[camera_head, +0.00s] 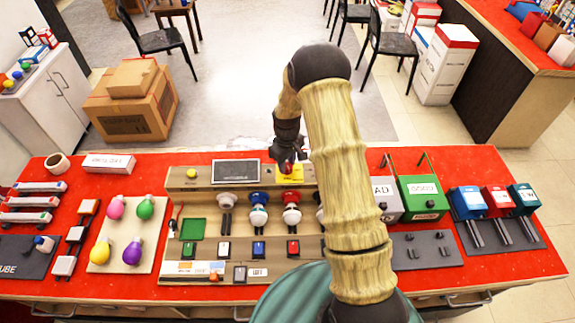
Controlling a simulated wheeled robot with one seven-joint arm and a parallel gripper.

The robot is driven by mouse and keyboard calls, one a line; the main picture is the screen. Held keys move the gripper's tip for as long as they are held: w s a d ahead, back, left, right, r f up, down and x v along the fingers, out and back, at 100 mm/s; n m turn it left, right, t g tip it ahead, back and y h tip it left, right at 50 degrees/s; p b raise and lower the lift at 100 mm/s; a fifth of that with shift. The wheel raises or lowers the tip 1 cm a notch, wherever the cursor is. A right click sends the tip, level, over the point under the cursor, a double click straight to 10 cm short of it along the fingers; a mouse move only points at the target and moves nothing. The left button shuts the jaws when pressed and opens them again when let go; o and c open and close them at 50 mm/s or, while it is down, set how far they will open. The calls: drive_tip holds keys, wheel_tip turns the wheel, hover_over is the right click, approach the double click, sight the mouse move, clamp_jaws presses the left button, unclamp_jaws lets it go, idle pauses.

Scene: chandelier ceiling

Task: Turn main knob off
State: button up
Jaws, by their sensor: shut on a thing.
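The control panel (180,262) is a beige board on the red table. A yellow plate (297,180) sits at its upper middle, right of a dark screen. A small red knob (287,167) shows on this plate, mostly hidden by my gripper. My gripper (288,160) points down over the plate and is shut on the red knob. Which way the knob is turned cannot be told. My arm hides the right part of the panel.
Several bulbs in sockets (259,212) stand on the panel close below my gripper. Green (424,200), blue and red boxes stand to the right. Coloured bulbs on a board (125,205) lie to the left. Cardboard boxes (135,100) and chairs stand beyond the table.

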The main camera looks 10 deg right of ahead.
sight(287, 166)
drive_tip(key=n+b, duration=0.1)
drive_tip(key=n, duration=0.9)
drive_tip(key=shift+a+r, duration=0.1)
drive_tip(key=n, duration=0.3)
drive_tip(key=shift+p, duration=0.4)
drive_tip(key=shift+n, duration=0.4)
drive_tip(key=o, duration=1)
drive_tip(key=shift+s, duration=0.1)
wheel_tip(287, 166, up, 17)
drive_tip(key=b, duration=0.3)
drive_tip(key=shift+r, duration=0.15)
